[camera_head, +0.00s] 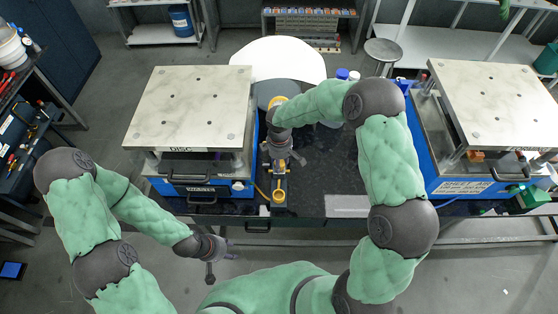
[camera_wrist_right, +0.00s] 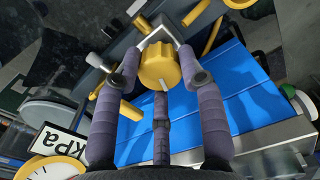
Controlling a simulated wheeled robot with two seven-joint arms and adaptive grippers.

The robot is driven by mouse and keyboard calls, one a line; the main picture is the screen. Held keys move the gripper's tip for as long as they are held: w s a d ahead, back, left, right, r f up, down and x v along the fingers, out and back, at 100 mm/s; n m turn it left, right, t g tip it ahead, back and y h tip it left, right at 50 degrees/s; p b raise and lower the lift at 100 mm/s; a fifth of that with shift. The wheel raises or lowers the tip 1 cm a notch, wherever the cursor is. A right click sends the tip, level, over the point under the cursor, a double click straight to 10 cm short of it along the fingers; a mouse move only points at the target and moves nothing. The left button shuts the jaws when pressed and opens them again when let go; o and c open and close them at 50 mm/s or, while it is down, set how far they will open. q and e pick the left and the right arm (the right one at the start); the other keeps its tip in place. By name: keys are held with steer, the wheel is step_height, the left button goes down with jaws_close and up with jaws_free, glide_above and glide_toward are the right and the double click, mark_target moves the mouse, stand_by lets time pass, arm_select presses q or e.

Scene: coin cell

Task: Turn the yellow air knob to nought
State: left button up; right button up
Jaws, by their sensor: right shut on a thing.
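The yellow air knob (camera_wrist_right: 160,66) is ribbed, with a white mark on its rim pointing toward the bottom of the right wrist view. My right gripper (camera_wrist_right: 160,76) has purple-grey fingers on both sides of the knob and a third finger below it; it is shut on the knob. In the head view my right gripper (camera_head: 281,151) reaches down over the yellow fittings (camera_head: 279,194) between the two presses, and hides the knob.
A blue press (camera_head: 190,110) with a pale top plate stands left, another (camera_head: 495,105) right. A gauge (camera_wrist_right: 50,168) with a yellow rim and a kPa label (camera_wrist_right: 58,143) sit at lower left of the wrist view. The dark bench right of my right gripper is mostly clear.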

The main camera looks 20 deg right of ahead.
steer(key=n, duration=0.2)
steer(key=n+p, duration=0.1)
steer(key=n, duration=0.2)
steer(key=shift+s+f+n, duration=0.1)
steer(key=shift+s+n, duration=0.1)
steer(key=shift+n, duration=0.1)
steer(key=n+p, duration=0.2)
steer(key=n, duration=0.3)
steer(key=shift+n, duration=0.3)
steer(key=n+p, duration=0.2)
steer(key=n, duration=0.3)
steer(key=shift+w+p, duration=0.1)
steer(key=shift+p, duration=0.3)
steer(key=n+p, duration=0.2)
steer(key=n, duration=0.3)
steer(key=shift+n+p, duration=0.3)
steer(key=shift+n, duration=0.1)
steer(key=shift+w, duration=0.1)
steer(key=o, duration=1.1)
steer(key=shift+w, duration=0.1)
steer(key=shift+o, duration=0.2)
